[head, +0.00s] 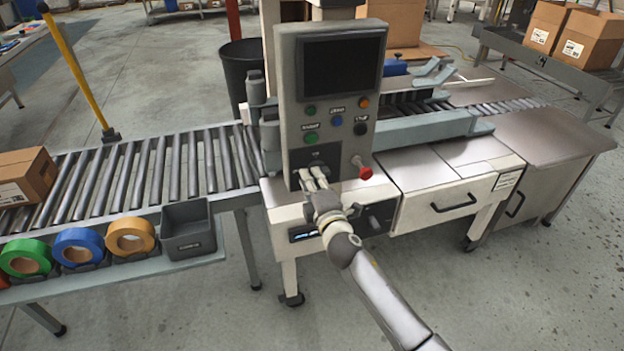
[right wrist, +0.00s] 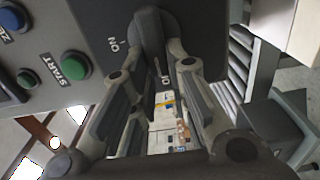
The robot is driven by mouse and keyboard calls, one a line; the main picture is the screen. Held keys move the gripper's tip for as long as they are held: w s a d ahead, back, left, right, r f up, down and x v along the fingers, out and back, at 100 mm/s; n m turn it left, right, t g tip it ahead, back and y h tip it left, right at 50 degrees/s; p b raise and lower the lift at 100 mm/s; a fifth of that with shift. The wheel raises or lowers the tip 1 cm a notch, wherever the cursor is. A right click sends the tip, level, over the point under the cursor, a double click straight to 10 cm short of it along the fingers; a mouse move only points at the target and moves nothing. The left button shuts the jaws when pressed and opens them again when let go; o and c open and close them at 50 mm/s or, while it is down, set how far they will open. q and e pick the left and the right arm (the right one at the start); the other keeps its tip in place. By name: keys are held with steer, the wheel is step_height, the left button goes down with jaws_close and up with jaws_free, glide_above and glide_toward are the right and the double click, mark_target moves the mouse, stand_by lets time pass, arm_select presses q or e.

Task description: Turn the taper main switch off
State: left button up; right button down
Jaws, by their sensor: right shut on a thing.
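The taper's grey control panel (head: 290,130) stands upright at the middle of the head view. The main switch is at its lower part, largely covered by my right gripper (head: 313,181) in that view. In the right wrist view the switch shows as a dark rotary knob (right wrist: 150,32) with an "ON" label beside it; other marks are partly hidden. My right gripper (right wrist: 160,62) is shut on the knob, with a finger on either side. I cannot tell the knob's exact setting. My left gripper is not in view.
A red mushroom button (head: 364,171) sticks out just right of my right gripper. Several coloured buttons, including a green START button (right wrist: 75,66), sit above the switch. A roller conveyor (head: 140,180) runs left, with tape rolls and a grey bin (head: 188,232) along its front.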

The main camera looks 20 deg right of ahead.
steer(key=shift+f, duration=0.1)
stand_by(0.4)
steer(key=c, duration=1.4)
jaws_free()
steer(key=shift+s, duration=0.1)
steer(key=s, duration=1.2)
steer(key=shift+d, duration=0.2)
steer(key=shift+w, duration=0.1)
